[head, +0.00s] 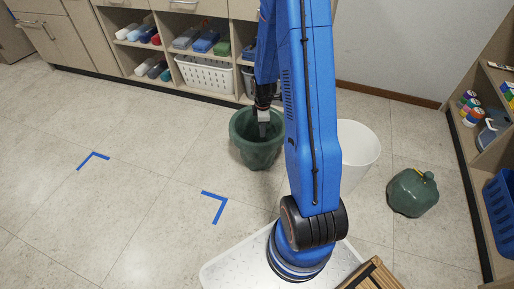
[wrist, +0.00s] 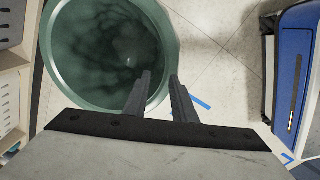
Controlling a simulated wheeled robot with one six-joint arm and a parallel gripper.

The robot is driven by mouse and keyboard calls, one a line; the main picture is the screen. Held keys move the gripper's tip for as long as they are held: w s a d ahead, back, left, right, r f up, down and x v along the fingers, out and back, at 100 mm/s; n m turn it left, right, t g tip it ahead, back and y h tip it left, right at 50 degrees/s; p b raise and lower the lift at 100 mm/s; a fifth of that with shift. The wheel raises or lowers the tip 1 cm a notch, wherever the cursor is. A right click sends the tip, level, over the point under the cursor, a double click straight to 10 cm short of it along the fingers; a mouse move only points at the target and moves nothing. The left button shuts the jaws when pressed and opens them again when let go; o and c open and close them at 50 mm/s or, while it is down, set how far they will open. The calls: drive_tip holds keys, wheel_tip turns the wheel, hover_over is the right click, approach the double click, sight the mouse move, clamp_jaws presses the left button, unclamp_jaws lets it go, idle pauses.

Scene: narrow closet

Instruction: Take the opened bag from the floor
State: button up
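The opened bag (head: 258,152) is a dark green, round, open-topped thing standing upright on the floor, left of my arm. In the wrist view its wide mouth and marbled inside wall (wrist: 95,45) fill the upper left. My gripper (head: 263,132) points down at the bag's mouth. In the wrist view my gripper (wrist: 160,78) has its two fingers apart with nothing held between them. The left finger overlaps the inside of the bag and the right finger lies at its rim. I cannot tell whether either finger touches the bag.
A white bin (head: 360,150) stands right of the bag, partly behind my arm. A closed green bag (head: 412,193) lies farther right. Shelves with a white basket (head: 205,74) stand behind. Blue tape corners (head: 216,205) mark the clear floor at left.

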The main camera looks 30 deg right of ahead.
hover_over(261, 150)
wheel_tip(261, 150, down, 10)
drive_tip(key=shift+s+f, duration=0.1)
drive_tip(key=shift+w+a+f, duration=0.1)
drive_tip(key=shift+f, duration=1.2)
drive_tip(key=shift+w+f, duration=0.1)
drive_tip(key=shift+f, duration=1.2)
drive_tip(key=shift+f, duration=0.25)
drive_tip(key=shift+c, duration=0.7)
clamp_jaws()
